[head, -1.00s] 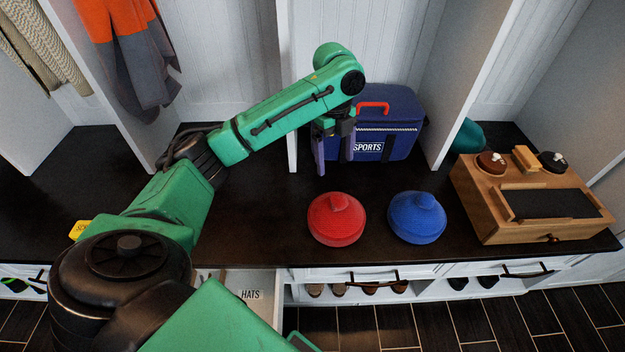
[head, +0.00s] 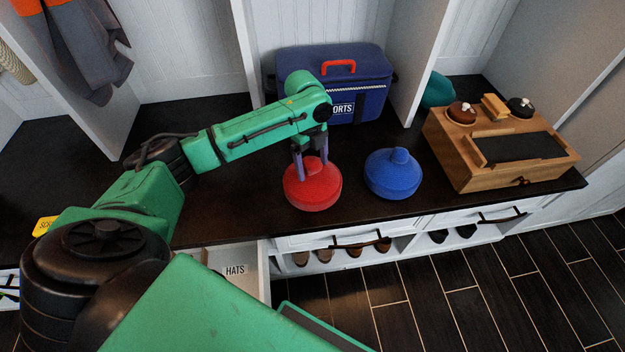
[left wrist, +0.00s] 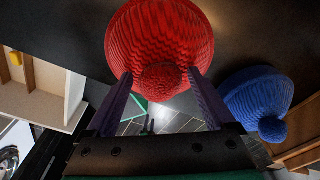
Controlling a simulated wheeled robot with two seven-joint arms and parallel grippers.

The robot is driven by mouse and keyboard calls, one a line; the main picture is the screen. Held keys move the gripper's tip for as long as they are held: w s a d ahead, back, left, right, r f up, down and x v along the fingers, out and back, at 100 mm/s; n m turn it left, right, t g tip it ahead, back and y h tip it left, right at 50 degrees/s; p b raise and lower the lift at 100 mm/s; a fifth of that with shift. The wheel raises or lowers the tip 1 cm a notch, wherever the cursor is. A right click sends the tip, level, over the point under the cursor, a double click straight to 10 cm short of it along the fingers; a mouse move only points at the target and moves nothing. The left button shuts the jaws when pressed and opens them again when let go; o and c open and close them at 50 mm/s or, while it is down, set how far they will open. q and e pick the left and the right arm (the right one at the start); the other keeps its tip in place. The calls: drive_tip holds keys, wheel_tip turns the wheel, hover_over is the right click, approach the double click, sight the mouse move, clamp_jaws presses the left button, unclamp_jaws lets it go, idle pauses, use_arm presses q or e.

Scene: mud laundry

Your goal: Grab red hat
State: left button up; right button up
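The red hat (head: 313,194) is a round knitted hat with a pompom on top, resting on the dark bench top. My left gripper (head: 310,176) is above it, pointing down, with its purple fingers on either side of the pompom. In the left wrist view, the red hat (left wrist: 160,40) fills the top middle, and the open fingers (left wrist: 162,88) stand apart with the pompom between them. I cannot tell whether the fingers touch it. My right gripper is not in view.
A blue hat (head: 392,175) sits just right of the red one. A wooden box (head: 460,160) stands farther right. A blue sports bag (head: 370,85) is behind, in the cubby. An open drawer marked HATS (head: 236,285) is below the bench edge.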

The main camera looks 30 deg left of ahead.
use_arm(q)
clamp_jaws()
